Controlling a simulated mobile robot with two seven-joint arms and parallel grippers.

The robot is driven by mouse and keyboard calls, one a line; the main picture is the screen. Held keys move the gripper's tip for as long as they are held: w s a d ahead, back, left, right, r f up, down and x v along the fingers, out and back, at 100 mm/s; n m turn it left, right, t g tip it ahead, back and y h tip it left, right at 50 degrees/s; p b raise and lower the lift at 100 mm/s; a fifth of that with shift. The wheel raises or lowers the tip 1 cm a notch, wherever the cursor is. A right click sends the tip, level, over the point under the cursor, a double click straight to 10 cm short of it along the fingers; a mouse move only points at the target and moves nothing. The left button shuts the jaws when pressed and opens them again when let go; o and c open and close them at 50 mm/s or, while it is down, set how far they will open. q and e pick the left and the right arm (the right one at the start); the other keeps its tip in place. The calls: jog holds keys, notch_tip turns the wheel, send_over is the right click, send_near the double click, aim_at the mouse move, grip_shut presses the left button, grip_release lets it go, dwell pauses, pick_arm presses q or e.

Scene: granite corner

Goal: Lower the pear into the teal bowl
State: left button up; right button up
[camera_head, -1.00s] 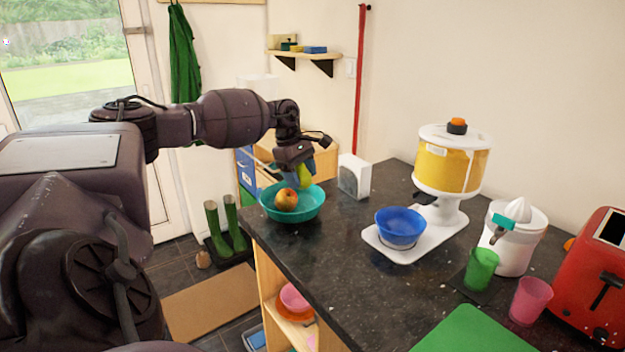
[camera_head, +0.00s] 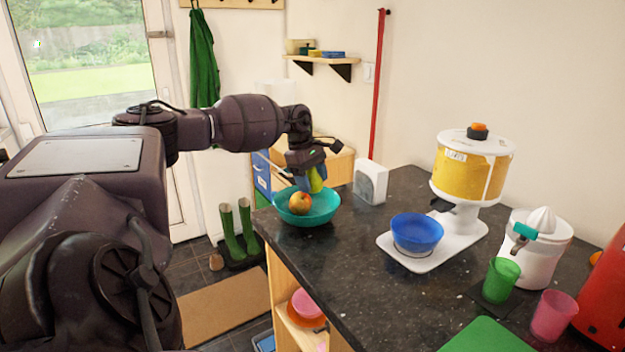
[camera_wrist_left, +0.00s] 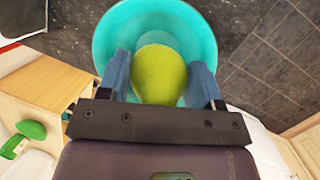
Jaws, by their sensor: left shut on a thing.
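The teal bowl (camera_head: 322,219) stands near the left corner of the dark counter. A red-yellow apple (camera_head: 300,203) lies in it. My left gripper (camera_head: 311,180) is shut on the green pear (camera_head: 317,180) and holds it at the bowl's back side, over the opening. In the left wrist view the pear (camera_wrist_left: 158,75) sits between the two blue-grey fingers, with the bowl (camera_wrist_left: 110,45) behind it. The apple is hidden there. I cannot tell whether the pear touches the bowl. My right gripper is not in view.
A white box-shaped device (camera_head: 370,182) stands right of the bowl. Farther right are a blue bowl (camera_head: 417,232) on a white scale, a yellow-filled dispenser (camera_head: 472,168), a juicer (camera_head: 535,245) and cups. The counter's front middle is clear.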

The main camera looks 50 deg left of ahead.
pick_arm(q)
jog(key=shift+f, duration=0.1)
jog(key=shift+f, duration=0.85)
jog(key=shift+f+b, duration=0.65)
jog(key=shift+f, duration=0.8)
jog(key=shift+f, duration=0.5)
jog(key=o, duration=1)
jog(key=shift+o, duration=0.2)
